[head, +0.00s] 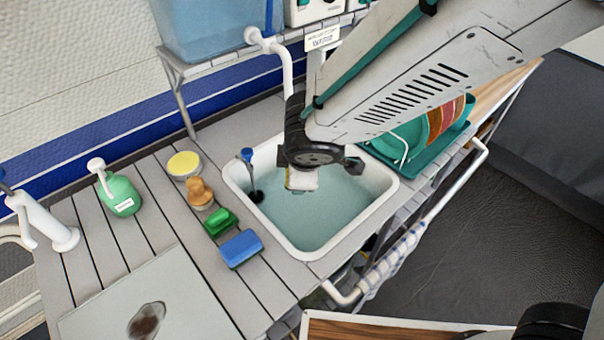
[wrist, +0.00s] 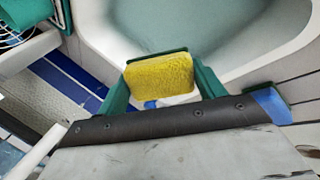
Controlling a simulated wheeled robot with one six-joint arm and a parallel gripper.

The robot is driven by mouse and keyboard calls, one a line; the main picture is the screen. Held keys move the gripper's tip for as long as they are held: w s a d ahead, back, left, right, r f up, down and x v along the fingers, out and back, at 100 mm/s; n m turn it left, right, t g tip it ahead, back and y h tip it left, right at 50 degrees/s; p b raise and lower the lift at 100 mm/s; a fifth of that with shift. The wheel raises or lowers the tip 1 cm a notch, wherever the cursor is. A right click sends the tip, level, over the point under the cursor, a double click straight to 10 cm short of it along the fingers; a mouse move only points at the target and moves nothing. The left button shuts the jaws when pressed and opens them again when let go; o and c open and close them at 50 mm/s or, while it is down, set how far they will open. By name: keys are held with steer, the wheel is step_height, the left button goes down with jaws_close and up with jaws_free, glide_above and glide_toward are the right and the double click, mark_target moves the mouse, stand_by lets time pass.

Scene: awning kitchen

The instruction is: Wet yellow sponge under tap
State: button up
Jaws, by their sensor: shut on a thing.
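The yellow sponge (wrist: 160,77) is pinched between the two green fingers of my gripper (wrist: 163,84) in the wrist view. In the head view my gripper (head: 302,172) points down over the white sink (head: 309,252), and a pale block (head: 302,181) below it appears to be the sponge. The sink basin holds teal water (head: 325,215); I cannot tell whether the sponge touches it. A white curved pipe with a round knob (head: 274,46), which looks like the tap, stands behind the sink. Its lower part is hidden by my arm, and no running water is visible.
Left of the sink are a blue sponge (head: 241,249), a green scrubber (head: 221,222), a wooden-handled brush (head: 200,193), a yellow-topped round tin (head: 184,164) and a green pump bottle (head: 120,195). A blue-handled item (head: 248,157) stands at the sink's left. A dish rack (head: 433,150) is at right.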

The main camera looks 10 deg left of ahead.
steer(key=w+a+f, duration=0.1)
steer(key=w+a, duration=0.2)
steer(key=w, duration=0.5)
steer(key=shift+f, duration=0.35)
stand_by(0.4)
steer(key=shift+s+d, duration=0.45)
steer(key=shift+s, duration=0.8)
steer(key=shift+s+d, duration=0.5)
steer(key=shift+s, duration=0.8)
steer(key=shift+s+d, duration=0.45)
steer(key=shift+s, duration=0.8)
steer(key=s+d+r, duration=0.1)
steer(key=s+r, duration=0.3)
steer(key=shift+s+d, duration=0.35)
